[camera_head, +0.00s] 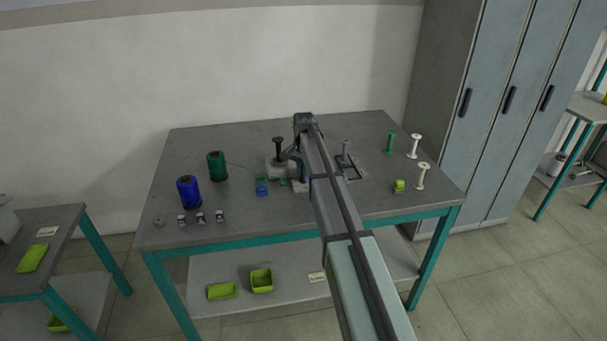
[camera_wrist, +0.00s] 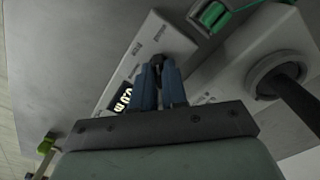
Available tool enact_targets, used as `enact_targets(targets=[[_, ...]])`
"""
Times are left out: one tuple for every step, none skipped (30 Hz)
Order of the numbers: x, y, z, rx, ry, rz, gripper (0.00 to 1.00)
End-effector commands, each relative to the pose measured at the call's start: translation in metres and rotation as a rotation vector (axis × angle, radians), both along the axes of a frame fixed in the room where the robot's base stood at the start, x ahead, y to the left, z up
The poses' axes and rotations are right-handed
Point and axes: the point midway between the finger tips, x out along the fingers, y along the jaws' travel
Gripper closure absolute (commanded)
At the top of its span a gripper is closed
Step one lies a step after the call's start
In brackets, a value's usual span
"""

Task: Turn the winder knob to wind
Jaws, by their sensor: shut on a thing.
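In the wrist view, my gripper (camera_wrist: 158,72) has its two blue fingers closed around the dark winder knob (camera_wrist: 157,62). The knob sits on a light grey winder housing (camera_wrist: 172,38) with a small display (camera_wrist: 122,97) reading about "0.0 m". A green thread bobbin (camera_wrist: 214,15) shows at the top of the wrist view. A dark post in a round collar (camera_wrist: 276,75) is to the right. In the head view, my arm covers most of the winder; its grey base with a black-topped post (camera_head: 278,150) shows just left of my gripper. The knob is hidden there.
A blue spool (camera_head: 188,192) and a green spool (camera_head: 217,166) stand on the left of the table. Small metal-looking pieces (camera_head: 201,217) are at its front left. Green and white empty-looking bobbins (camera_head: 413,146) stand at the right, near a small yellow-green item (camera_head: 399,186).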

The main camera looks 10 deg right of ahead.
Motion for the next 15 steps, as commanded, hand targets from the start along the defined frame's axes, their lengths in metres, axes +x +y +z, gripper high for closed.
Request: enact_targets(targets=[[0.0001,-0.0003,0.0002,-0.001,-0.001,-0.011,1.00],[0.0001,-0.0004,0.0002,-0.001,-0.001,-0.017,1.00],[0.0001,-0.0003,0.0002,-0.001,-0.001,-0.022,1.00],[0.0001,-0.0003,0.0002,-0.001,-0.001,-0.025,1.00],[0.0001,-0.0003,0.0002,-0.001,-0.001,-0.027,1.00],[0.0001,-0.0004,0.0002,-0.001,-0.001,-0.030,1.00],[0.0001,-0.0004,0.0002,-0.001,-0.001,-0.031,1.00],[0.0001,-0.0004,0.0002,-0.001,-0.001,-0.032,1.00],[0.0001,-0.0002,0.0002,-0.001,-0.001,-0.033,1.00],[0.0001,-0.0003,0.0002,-0.001,-0.001,-0.033,1.00],[0.0001,-0.0003,0.0002,-0.001,-0.001,-0.033,1.00],[0.0001,-0.0002,0.0002,-0.001,-0.001,-0.033,1.00],[0.0001,-0.0002,0.0002,-0.001,-0.001,-0.033,1.00],[0.0001,-0.0003,0.0003,-0.001,-0.001,-0.033,1.00],[0.0001,-0.0003,0.0003,-0.001,-0.001,-0.033,1.00]])
